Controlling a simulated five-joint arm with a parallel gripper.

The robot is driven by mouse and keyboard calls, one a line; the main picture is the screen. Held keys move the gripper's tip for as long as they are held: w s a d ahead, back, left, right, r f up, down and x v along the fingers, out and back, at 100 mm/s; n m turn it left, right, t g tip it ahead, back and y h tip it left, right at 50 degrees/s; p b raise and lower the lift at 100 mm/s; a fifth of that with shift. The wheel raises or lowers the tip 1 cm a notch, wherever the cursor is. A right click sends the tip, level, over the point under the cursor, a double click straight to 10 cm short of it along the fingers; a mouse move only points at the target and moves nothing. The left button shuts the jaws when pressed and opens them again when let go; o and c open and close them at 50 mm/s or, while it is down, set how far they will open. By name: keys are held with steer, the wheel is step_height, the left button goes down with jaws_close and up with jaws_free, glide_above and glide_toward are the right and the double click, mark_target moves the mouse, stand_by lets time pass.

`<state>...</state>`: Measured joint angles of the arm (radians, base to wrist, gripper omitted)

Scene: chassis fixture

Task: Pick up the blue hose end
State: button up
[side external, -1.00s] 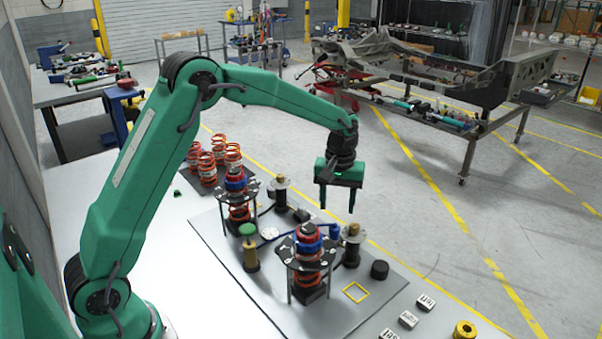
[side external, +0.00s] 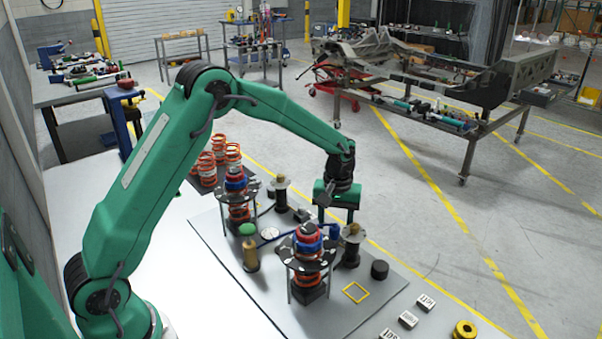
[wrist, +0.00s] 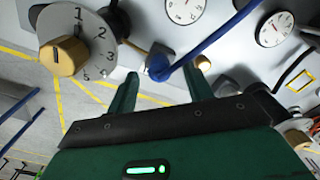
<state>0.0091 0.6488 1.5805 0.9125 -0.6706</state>
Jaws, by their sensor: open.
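The blue hose end (wrist: 158,68) shows in the wrist view between and just beyond my fingertips, with the blue hose running up and right from it. It also shows in the side view as a small blue piece (side external: 334,231) beside the brass-topped post. My gripper (wrist: 163,74) is open, one finger to each side of the hose end in the picture. In the side view my gripper (side external: 336,215) points down just above the hose end. I cannot tell whether the fingers touch it; nothing is seen held.
A brass-topped post (side external: 352,239) stands close to the right of the gripper. A front spring assembly (side external: 307,262) and a rear one (side external: 238,204) stand nearby. A numbered dial with a knob (wrist: 66,54) shows at left in the wrist view. A yellow square outline (side external: 356,292) marks bare board.

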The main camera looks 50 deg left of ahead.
steer(key=shift+f, duration=1)
steer(key=shift+c, duration=0.4)
jaws_close()
